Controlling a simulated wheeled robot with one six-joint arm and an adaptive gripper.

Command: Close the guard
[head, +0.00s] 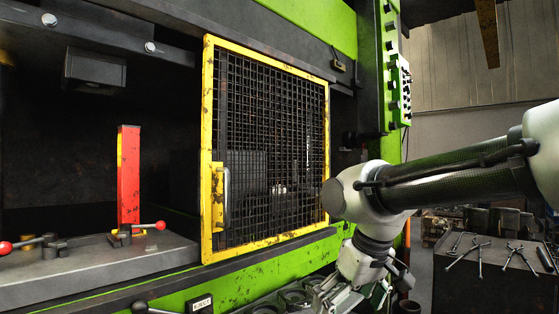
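The guard (208,90) is a yellow-framed panel with black wire mesh on the green press. It covers the right part of the press opening, and the left part stands uncovered. A grey upright handle (227,198) sits on a yellow plate at the guard's lower left edge. My gripper (335,298) is low at the bottom of the head view, below and to the right of the guard and apart from the handle. Its fingertips are partly lost against the parts behind them, so I cannot tell whether it is open or shut.
A green control panel (400,90) is at upper right. A dark bench (480,270) with tools stands at right.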

